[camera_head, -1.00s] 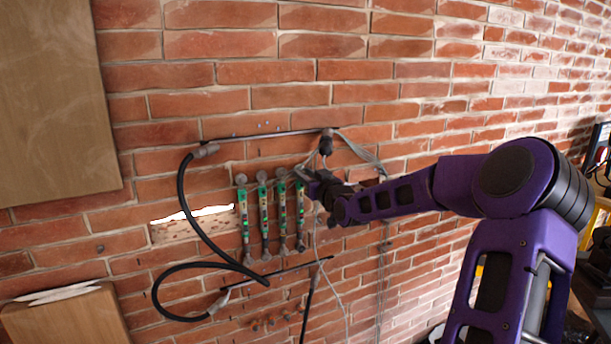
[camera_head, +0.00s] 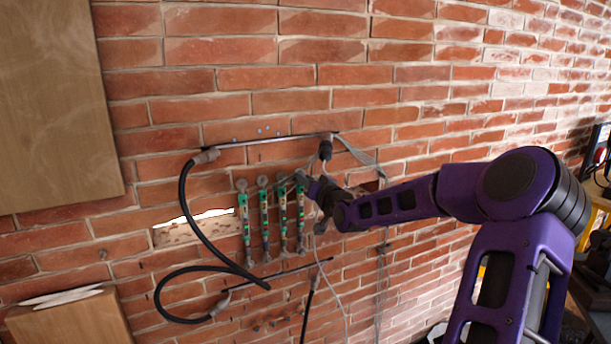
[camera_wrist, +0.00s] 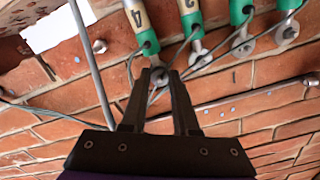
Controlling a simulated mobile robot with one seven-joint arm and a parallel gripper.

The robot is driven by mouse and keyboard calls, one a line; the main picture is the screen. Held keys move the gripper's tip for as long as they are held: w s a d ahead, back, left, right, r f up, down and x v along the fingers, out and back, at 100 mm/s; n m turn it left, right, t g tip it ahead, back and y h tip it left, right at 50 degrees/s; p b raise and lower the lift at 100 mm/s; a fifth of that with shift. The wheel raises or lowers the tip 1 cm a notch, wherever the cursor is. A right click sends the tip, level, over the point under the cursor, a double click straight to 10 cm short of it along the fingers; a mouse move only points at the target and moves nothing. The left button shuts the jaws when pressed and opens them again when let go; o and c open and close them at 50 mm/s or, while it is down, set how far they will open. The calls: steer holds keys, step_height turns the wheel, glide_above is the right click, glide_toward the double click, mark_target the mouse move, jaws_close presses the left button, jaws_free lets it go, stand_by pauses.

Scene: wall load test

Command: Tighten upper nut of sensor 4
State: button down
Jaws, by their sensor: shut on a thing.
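Sensor 4 (camera_head: 301,217) is the rightmost of the green and cream sensors on the brick wall in the head view. In the wrist view, sensor 4 (camera_wrist: 137,22) is at the left of the row, its label upside down. Its upper nut (camera_wrist: 158,75) lies between my fingertips, which partly hide it. My gripper (camera_wrist: 160,78) is shut on this nut. In the head view, my gripper (camera_head: 306,181) reaches the top of sensor 4 from the right.
The other sensors (camera_head: 263,215) hang close to the left. Thin grey cables (camera_wrist: 97,80) run near my fingers.

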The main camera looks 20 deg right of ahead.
steer(key=n+b, duration=0.4)
steer(key=n, duration=3)
steer(key=shift+f+n, duration=0.1)
steer(key=shift+n, duration=0.2)
stand_by(0.5)
steer(key=c, duration=0.7)
jaws_free()
steer(key=shift+o, duration=0.2)
steer(key=shift+r, duration=0.2)
